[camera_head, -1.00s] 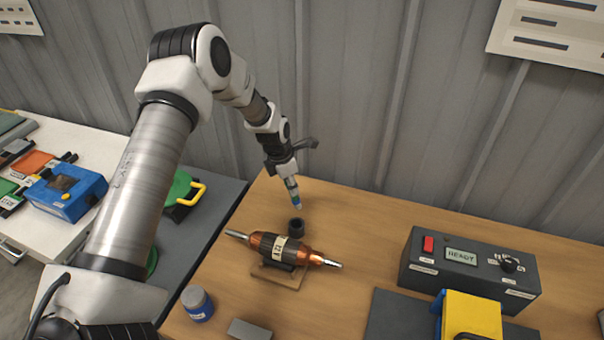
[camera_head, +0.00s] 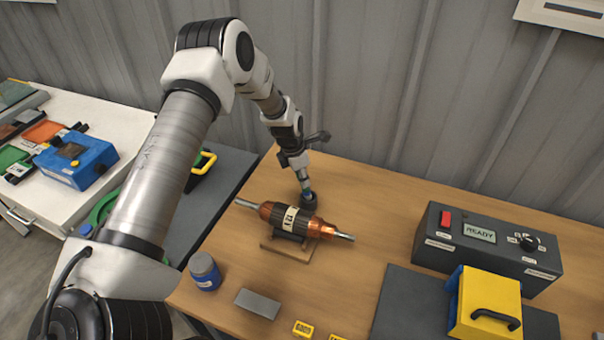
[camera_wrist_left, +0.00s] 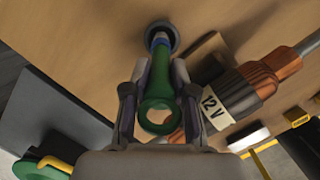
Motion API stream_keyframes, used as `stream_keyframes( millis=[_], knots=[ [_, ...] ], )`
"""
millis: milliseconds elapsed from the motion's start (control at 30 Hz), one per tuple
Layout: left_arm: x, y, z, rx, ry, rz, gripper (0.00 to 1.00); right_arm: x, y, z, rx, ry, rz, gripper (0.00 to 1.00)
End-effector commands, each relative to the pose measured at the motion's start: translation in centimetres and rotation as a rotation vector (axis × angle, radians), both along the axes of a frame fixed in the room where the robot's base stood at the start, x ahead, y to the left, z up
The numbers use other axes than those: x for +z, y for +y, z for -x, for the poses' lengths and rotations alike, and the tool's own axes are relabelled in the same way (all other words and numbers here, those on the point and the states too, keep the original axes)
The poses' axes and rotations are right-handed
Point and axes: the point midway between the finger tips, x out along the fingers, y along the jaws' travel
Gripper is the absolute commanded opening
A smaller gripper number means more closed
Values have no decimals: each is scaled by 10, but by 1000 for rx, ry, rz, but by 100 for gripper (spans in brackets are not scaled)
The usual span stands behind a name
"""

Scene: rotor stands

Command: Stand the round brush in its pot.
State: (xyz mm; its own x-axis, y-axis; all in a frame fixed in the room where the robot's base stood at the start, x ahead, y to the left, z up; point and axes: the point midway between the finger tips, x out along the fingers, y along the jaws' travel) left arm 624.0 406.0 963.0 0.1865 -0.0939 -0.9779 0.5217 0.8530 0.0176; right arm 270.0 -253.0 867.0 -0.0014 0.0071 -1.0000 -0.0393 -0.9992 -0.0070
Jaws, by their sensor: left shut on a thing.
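The round brush (camera_wrist_left: 160,85) has a green handle with a ring end and a blue and silver lower part. My left gripper (camera_wrist_left: 157,95) is shut on its handle, with one finger on each side. In the head view the left gripper (camera_head: 301,166) holds the brush (camera_head: 305,184) nearly upright at the small dark pot (camera_head: 309,202), behind the rotor. In the wrist view the brush's lower end lies within the outline of the pot's rim (camera_wrist_left: 174,32). The bristles are hidden, and I cannot tell how deep they sit. My right gripper is not in view.
A copper and black rotor (camera_head: 325,228) on a wooden stand lies just in front of the pot. A blue jar (camera_head: 205,272) and grey block (camera_head: 258,303) are nearer. A dark READY box (camera_head: 485,250) and yellow device (camera_head: 487,303) stand right. Bare table lies behind the box.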

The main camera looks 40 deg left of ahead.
Motion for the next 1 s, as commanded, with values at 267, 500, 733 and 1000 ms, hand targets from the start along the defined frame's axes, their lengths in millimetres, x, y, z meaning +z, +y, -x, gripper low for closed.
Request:
stream_keyframes(
  millis=[267,500,733,1000],
  knots=[
    [-12,0,0,0,0,0,0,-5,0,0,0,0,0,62],
    [-12,0,0,0,0,0,46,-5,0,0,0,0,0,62],
    [-12,0,0,0,0,0,55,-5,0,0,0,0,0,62],
    [8,2,2,0,-3,2,55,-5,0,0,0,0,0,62]
  ],
)
